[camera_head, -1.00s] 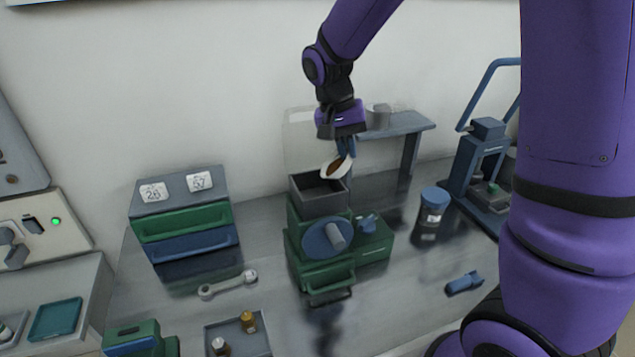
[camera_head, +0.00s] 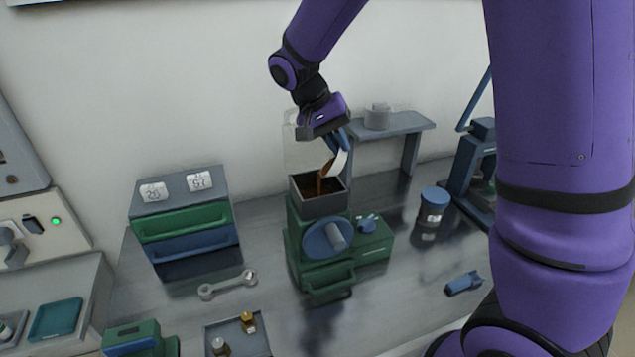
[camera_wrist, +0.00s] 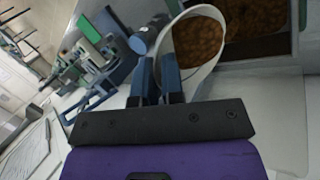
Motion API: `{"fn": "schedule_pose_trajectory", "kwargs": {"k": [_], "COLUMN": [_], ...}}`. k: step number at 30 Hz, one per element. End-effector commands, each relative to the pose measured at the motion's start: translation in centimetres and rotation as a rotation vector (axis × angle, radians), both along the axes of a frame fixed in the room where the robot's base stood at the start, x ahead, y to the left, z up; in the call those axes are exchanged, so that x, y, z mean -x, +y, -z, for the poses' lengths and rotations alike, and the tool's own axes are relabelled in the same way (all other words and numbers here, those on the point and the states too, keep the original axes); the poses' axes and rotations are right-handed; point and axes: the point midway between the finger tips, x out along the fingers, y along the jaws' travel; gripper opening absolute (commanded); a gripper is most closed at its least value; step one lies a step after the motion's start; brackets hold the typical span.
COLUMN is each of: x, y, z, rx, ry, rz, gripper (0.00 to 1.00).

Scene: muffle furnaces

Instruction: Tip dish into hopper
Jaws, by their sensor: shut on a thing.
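My gripper (camera_head: 341,143) is shut on a small white dish (camera_head: 340,162) just above the hopper. The dish is tipped steeply, and brown material (camera_head: 326,176) pours from its lower edge. The hopper (camera_head: 321,204) is a dark grey square box, open at the top, on a green machine. Brown material lies inside the hopper. In the wrist view, the blue fingers (camera_wrist: 160,82) grip the rim of the white dish (camera_wrist: 205,78), with brown material beyond it.
The green machine has a blue round disc (camera_head: 322,239) and a drawer. A blue-lidded jar (camera_head: 433,204) stands at right, before a blue press (camera_head: 475,175). A grey shelf (camera_head: 405,124) stands behind. A wrench (camera_head: 228,285), a drawer cabinet (camera_head: 185,213) and a tray (camera_head: 262,342) lie left.

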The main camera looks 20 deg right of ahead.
Motion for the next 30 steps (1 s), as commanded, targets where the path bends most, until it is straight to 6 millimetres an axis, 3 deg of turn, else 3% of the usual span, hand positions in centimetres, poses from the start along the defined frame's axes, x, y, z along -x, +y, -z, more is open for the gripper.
{"fn": "schedule_pose_trajectory", "kwargs": {"k": [30], "x": [-0.4], "y": [1.1], "z": [-0.5], "rx": [0.143], "ry": [0.054], "rz": [0.0], "gripper": [0.0]}}
